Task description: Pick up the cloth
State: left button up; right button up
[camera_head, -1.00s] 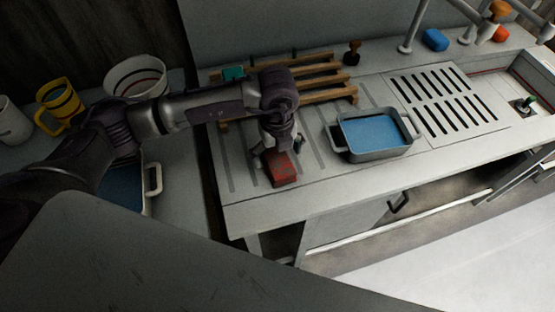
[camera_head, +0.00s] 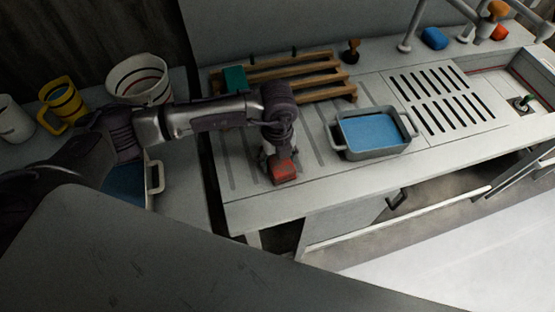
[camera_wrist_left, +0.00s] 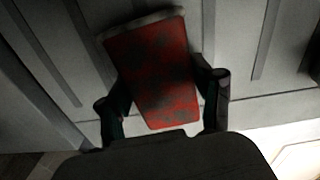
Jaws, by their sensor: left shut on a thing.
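A red cloth (camera_head: 283,171) with dark stains shows as a small block-like piece over the ribbed part of the counter. It also shows in the left wrist view (camera_wrist_left: 152,70), between the two fingers. My left gripper (camera_head: 272,160) is shut on the red cloth, with one finger at each side of it. In the left wrist view the gripper (camera_wrist_left: 163,105) has its dark fingers against the cloth's sides. I cannot tell whether the cloth touches the counter. My right gripper is not in view.
A grey tray of blue liquid (camera_head: 342,143) stands right of the cloth. A wooden rack (camera_head: 315,92) lies behind. A white bucket (camera_head: 123,85) and yellow mug (camera_head: 55,92) stand at the left. A slotted drain panel (camera_head: 450,125) lies right. The counter's front strip is clear.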

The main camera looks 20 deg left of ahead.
pick_arm(q)
jog(key=shift+r, duration=0.15)
jog(key=shift+r, duration=0.3)
jog(key=r, duration=0.1)
jog(key=r+b, duration=0.1)
jog(key=d+r+b, duration=0.1)
jog(key=shift+w+r, duration=0.25)
jog(key=shift+w, duration=0.05)
jog(key=w+d+r+b, duration=0.3)
jog(key=w+d+r, duration=0.2)
jog(key=d, duration=0.4)
jog(key=shift+w+r+b, duration=0.2)
jog(key=shift+r+b, duration=0.15)
jog(key=shift+r, duration=0.45)
